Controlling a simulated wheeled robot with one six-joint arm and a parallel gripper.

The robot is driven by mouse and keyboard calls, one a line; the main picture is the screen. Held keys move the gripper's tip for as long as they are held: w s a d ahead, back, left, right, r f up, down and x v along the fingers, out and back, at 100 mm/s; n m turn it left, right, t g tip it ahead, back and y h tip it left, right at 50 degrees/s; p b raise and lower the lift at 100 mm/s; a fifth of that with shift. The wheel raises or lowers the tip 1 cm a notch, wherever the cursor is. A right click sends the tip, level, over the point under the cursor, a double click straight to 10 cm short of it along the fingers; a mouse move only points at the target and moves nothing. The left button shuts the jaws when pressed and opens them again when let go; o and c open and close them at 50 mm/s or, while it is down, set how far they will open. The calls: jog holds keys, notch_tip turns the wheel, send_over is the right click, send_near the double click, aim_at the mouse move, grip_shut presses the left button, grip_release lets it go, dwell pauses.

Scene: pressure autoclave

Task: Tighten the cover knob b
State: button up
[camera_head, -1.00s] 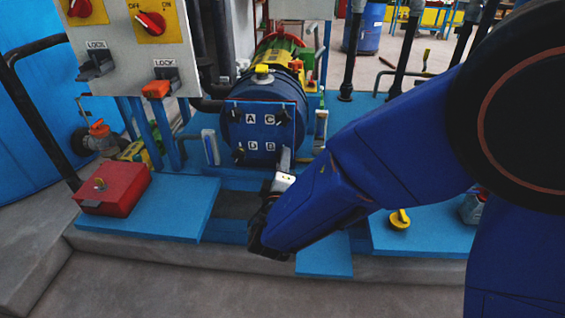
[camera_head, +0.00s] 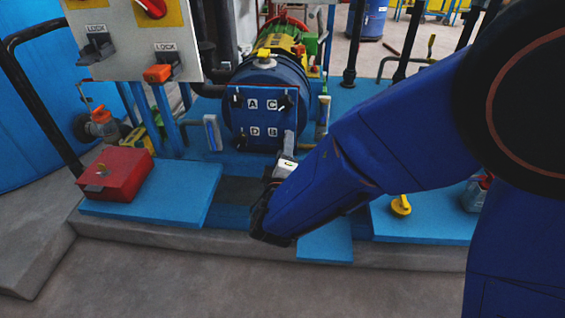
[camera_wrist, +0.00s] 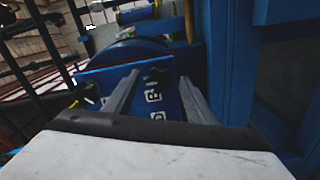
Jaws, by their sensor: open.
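The blue cover (camera_head: 262,118) on the front of the horizontal drum carries white labels A, C, D and B with small dark knobs near its corners. The B label (camera_head: 272,131) is at lower right; the knob beside it is hard to make out in the head view, near my wrist. In the wrist view, a dark knob (camera_wrist: 159,75), apparently knob b, sits near a turned label at the cover's edge. My gripper (camera_wrist: 158,88) is open and points at the cover, with this knob between the finger lines, apart from them. Its fingertips (camera_head: 286,146) reach the cover's lower right in the head view.
A control panel (camera_head: 130,35) with LOCK levers stands at upper left. A red box (camera_head: 115,175) is on the blue platform at left, a yellow knob (camera_head: 401,205) at right. In the wrist view a blue structure (camera_wrist: 235,65) is close on the right.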

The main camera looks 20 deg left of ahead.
jog(key=v, duration=1.7)
jog(key=shift+s+a, duration=0.1)
jog(key=w+d+r+m+g+h, duration=0.1)
jog(key=w+d+m+g+h, duration=0.35)
jog(key=d, duration=0.95)
jog(key=w+d+m+g+h, duration=0.1)
jog(key=w+d+m+h, duration=0.2)
jog(key=w+d+h, duration=0.75)
jog(key=s+d+f+m+g+y, duration=0.1)
jog(key=s+d+m+g+y, duration=0.2)
jog(key=s+d, duration=0.5)
jog(key=s+d+m+g+y, duration=0.25)
jog(key=s+d+g, duration=0.3)
jog(key=d, duration=0.75)
jog(key=s+r+m+t+y, duration=0.1)
jog(key=s+r+m+y, duration=0.2)
jog(key=s+m+y, duration=0.1)
jog(key=shift+s+d+r+y, duration=0.15)
jog(key=shift+s+r+y, duration=0.2)
jog(key=shift+s+y, duration=0.3)
